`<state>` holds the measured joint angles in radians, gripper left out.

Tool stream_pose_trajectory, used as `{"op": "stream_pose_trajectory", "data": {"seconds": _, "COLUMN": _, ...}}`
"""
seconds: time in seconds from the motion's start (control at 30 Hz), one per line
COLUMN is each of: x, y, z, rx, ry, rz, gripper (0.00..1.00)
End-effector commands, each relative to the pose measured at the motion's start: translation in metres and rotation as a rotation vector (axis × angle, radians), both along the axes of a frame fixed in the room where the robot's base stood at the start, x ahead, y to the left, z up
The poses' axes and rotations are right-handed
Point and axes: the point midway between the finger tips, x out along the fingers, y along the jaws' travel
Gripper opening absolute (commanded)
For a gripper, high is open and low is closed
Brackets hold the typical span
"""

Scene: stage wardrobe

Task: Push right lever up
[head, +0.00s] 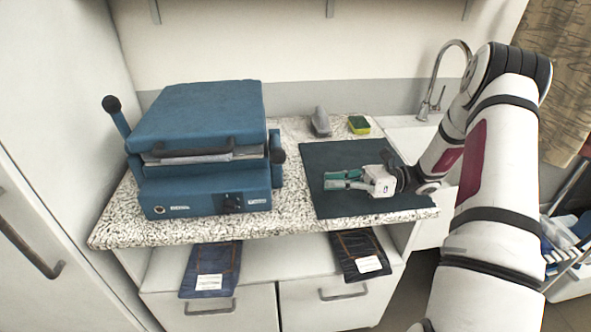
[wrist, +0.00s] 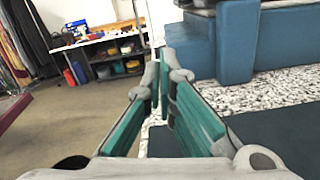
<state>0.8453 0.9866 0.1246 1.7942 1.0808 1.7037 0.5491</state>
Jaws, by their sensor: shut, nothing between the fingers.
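A blue press (head: 200,190) stands on the speckled counter at the left in the head view. Its right lever (head: 277,175) is on the press's right side, with a dark knob (head: 278,153) at its upper end, lower than the knob of the left lever (head: 118,118). My gripper (head: 326,180) is shut and empty, right of the right lever and apart from it, low over the dark mat (head: 360,205), fingers pointing left. In the wrist view my gripper (wrist: 160,70) has its green-padded fingers together; blue press parts (wrist: 290,40) show beyond and to the right.
A grey object (head: 321,122) and a yellow-green sponge (head: 359,124) lie behind the mat. A sink with a tap (head: 432,90) is at the back right. Dark folded cloths (head: 212,265) with labels lie below the counter. The counter strip between press and mat is clear.

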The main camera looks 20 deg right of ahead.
Motion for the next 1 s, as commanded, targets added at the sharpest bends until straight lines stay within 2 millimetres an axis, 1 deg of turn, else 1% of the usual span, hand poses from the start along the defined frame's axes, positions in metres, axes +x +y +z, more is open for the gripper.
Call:
{"op": "stream_pose_trajectory", "data": {"seconds": 0.17, "x": 0.003, "y": 0.014, "z": 0.001, "rx": 0.001, "ry": 0.001, "rz": 0.004, "gripper": 0.00}}
{"op": "stream_pose_trajectory", "data": {"seconds": 0.27, "x": 0.007, "y": 0.030, "z": 0.003, "rx": 0.001, "ry": 0.001, "rz": 0.004, "gripper": 0.00}}
{"op": "stream_pose_trajectory", "data": {"seconds": 0.5, "x": 0.019, "y": 0.076, "z": 0.005, "rx": 0.000, "ry": 0.002, "rz": 0.005, "gripper": 0.00}}
{"op": "stream_pose_trajectory", "data": {"seconds": 0.63, "x": 0.026, "y": 0.099, "z": 0.006, "rx": 0.000, "ry": 0.000, "rz": 0.005, "gripper": 0.00}}
{"op": "stream_pose_trajectory", "data": {"seconds": 0.7, "x": 0.029, "y": 0.098, "z": 0.019, "rx": -0.003, "ry": -0.003, "rz": 0.000, "gripper": 0.00}}
{"op": "stream_pose_trajectory", "data": {"seconds": 0.8, "x": 0.031, "y": 0.100, "z": 0.031, "rx": -0.003, "ry": -0.003, "rz": 0.001, "gripper": 0.00}}
{"op": "stream_pose_trajectory", "data": {"seconds": 1.0, "x": 0.035, "y": 0.102, "z": 0.043, "rx": -0.001, "ry": -0.001, "rz": 0.001, "gripper": 0.00}}
